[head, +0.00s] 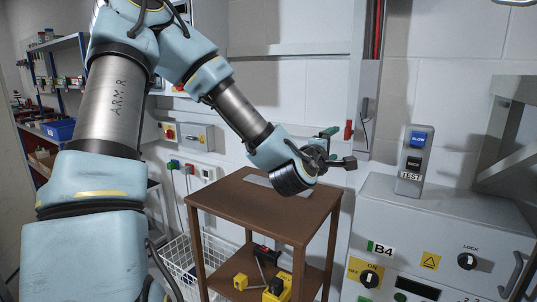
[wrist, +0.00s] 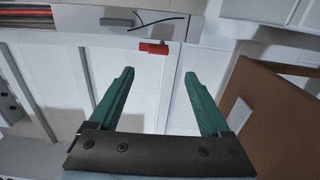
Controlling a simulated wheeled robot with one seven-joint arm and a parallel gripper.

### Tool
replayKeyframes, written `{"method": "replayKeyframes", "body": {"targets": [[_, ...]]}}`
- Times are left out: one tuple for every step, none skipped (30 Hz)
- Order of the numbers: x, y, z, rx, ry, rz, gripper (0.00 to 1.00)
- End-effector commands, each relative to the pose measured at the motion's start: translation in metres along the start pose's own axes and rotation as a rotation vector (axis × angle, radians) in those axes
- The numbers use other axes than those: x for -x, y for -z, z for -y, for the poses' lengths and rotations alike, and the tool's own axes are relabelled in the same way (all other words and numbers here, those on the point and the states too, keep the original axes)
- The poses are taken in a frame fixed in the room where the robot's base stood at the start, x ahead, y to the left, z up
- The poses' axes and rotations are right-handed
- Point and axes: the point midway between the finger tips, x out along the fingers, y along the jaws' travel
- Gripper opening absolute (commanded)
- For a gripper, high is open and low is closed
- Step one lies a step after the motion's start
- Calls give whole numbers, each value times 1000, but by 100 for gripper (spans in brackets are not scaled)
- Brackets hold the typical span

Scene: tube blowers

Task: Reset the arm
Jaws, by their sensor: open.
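My arm reaches from the left across the head view. My gripper (head: 338,146) is at its end, above the back right part of a brown table and close to the wall rail. In the wrist view my gripper (wrist: 158,82) shows two green fingers spread wide apart with nothing between them. A red handle (wrist: 153,48) lies beyond the fingertips in the wrist view. It also shows in the head view (head: 348,130), just right of my gripper.
The brown table (head: 310,215) stands below my gripper, with yellow and black tools (head: 275,290) on its lower shelf. A grey B4 cabinet (head: 450,230) with a blue and black button box (head: 413,160) stands right. Blue shelving (head: 60,85) is at left.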

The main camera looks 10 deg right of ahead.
Motion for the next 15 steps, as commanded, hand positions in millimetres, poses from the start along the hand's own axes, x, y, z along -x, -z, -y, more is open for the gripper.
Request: {"method": "replayKeyframes", "body": {"targets": [[1,1,3,-25,19,5,81],[2,2,6,-49,38,11,81],[3,4,13,-95,75,22,81],[5,6,20,-139,111,33,81],[8,10,28,-191,154,46,81],[14,17,39,-269,222,65,81],[20,24,49,-331,280,82,81],[27,33,58,-395,341,99,81],[39,46,70,-479,425,123,81],[50,57,78,-536,490,140,81],[61,68,84,-590,553,158,81],[78,83,91,-656,637,185,81],[91,95,95,-699,700,204,81],[106,107,98,-738,762,225,81],[126,122,99,-783,844,254,81]]}}
